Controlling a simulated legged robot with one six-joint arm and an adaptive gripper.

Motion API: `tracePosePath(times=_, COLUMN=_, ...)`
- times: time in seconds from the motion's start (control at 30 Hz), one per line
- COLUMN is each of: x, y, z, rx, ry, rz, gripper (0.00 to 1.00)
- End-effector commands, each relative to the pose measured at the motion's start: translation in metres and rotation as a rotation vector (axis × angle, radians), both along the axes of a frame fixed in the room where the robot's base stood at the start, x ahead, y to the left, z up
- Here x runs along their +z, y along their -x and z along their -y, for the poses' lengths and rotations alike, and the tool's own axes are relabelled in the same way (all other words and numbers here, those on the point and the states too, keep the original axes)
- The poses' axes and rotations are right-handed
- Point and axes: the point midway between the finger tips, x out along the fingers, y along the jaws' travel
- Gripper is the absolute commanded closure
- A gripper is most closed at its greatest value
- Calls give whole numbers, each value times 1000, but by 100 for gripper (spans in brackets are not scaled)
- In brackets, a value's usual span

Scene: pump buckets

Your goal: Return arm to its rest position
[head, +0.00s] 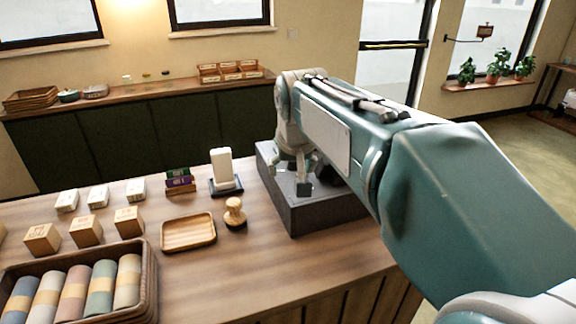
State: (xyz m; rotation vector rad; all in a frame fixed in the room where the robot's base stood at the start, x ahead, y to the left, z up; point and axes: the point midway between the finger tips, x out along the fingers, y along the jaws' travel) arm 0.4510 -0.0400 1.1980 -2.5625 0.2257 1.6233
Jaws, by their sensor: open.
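My arm reaches from the lower right toward the counter's far right part. My gripper (293,174) is at its end, pointing down with fingers apart, just over or in front of a dark grey box (313,217). I cannot tell whether the fingers touch the box. I see nothing held between them, though the arm hides part of the box and what lies behind it.
The wooden counter (290,280) holds a wooden stamp (235,213), a small tray (188,233), a white upright device (222,168), small boxes (86,231) and a basket of rolled cloths (150,285). A back counter (150,90) stands by the wall.

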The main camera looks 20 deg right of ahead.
Motion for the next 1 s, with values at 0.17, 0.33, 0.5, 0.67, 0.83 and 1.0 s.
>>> tracePosePath(times=0.17, x=0, y=0, z=0, rx=0, ry=0, rz=0, gripper=15)
tracePosePath(times=0.33, x=-1, y=17, z=-4, rx=13, ry=1, rz=5, gripper=15)
tracePosePath(times=0.5, x=-16, y=74, z=-18, rx=62, ry=4, rz=20, gripper=15)
tracePosePath(times=0.67, x=-41, y=131, z=-30, rx=111, ry=5, rz=34, gripper=15)
tracePosePath(times=0.83, x=-74, y=178, z=-38, rx=156, ry=9, rz=46, gripper=15)
tracePosePath(times=1.0, x=-92, y=199, z=-41, rx=177, ry=10, rz=51, gripper=15)
